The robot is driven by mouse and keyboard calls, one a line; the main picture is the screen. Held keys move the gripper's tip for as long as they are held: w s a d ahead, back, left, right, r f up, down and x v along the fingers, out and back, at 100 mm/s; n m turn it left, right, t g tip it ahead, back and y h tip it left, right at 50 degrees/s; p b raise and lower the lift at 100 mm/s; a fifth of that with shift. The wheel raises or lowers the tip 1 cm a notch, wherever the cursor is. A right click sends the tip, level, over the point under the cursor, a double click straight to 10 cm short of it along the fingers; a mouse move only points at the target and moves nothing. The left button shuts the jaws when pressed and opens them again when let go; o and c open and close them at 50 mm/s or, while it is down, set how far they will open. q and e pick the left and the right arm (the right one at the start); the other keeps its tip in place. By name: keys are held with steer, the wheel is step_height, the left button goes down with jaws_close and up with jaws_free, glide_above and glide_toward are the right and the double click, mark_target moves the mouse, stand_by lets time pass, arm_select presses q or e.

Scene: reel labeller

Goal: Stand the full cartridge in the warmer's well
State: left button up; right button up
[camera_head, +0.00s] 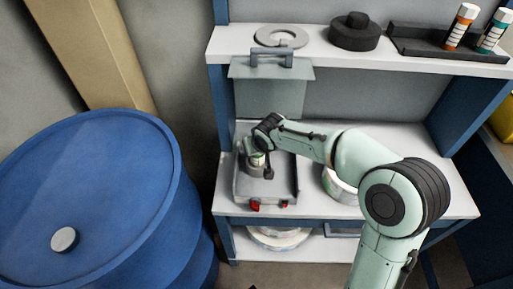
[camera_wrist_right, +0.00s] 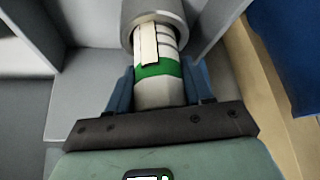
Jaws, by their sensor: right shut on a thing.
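The warmer (camera_head: 283,185) is a grey box on the middle shelf, with its lid (camera_head: 270,85) raised and red knobs on its front. My right gripper (camera_head: 258,150) reaches over its left part in the head view. In the right wrist view my right gripper (camera_wrist_right: 160,78) is shut on the cartridge (camera_wrist_right: 155,95), which is white with a green band and a pale label strip. The cartridge's far end is inside the rim of a grey round collar (camera_wrist_right: 128,25), apparently the well; how deep it sits is hidden. My left gripper is not in view.
A black rack (camera_head: 425,45) on the top shelf holds an orange-banded and a teal-banded cartridge. A blue drum (camera_head: 95,190) stands left. A white round item (camera_head: 338,187) is partly behind my arm.

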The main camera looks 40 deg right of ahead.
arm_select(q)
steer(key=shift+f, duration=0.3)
arm_select(e)
steer(key=shift+f, duration=0.15)
steer(key=o, duration=0.9)
arm_select(q)
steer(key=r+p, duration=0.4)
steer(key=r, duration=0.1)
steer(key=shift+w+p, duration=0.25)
steer(key=shift+p, duration=0.1)
arm_select(e)
steer(key=v, duration=1.1)
